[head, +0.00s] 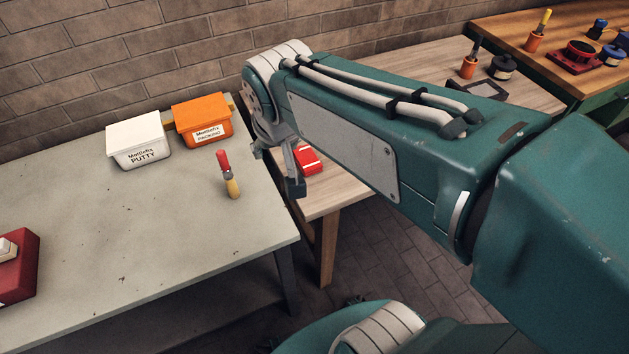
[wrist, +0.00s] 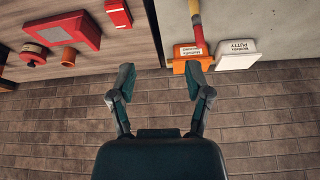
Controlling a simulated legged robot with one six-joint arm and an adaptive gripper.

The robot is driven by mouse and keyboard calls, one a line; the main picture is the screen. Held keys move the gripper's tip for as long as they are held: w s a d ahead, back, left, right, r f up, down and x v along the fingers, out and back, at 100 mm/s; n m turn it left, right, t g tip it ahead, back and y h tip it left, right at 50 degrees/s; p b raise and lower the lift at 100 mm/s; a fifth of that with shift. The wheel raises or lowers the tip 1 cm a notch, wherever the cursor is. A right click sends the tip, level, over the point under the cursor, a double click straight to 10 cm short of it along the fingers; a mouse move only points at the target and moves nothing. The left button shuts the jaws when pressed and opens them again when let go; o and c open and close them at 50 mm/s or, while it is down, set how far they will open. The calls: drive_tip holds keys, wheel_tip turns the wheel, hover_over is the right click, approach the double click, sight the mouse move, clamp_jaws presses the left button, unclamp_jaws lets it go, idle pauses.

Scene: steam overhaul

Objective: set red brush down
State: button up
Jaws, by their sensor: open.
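The red brush (head: 228,176) is on the grey table near its right edge, with its red end toward the wall and its yellow end toward the front.
An orange packing box (head: 204,120) and a white putty box (head: 139,140) stand at the back of the grey table (head: 130,235). A red box (head: 308,160) lies on the wooden bench to the right. A brick wall runs behind. The table's middle is clear.

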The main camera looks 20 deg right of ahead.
drive_tip(key=s+d+f+n, duration=0.1)
drive_tip(key=s+d, duration=0.1)
drive_tip(key=s, duration=0.8)
drive_tip(key=shift+d+f+t, duration=0.15)
drive_tip(key=shift+d+t, duration=0.15)
idle(0.5)
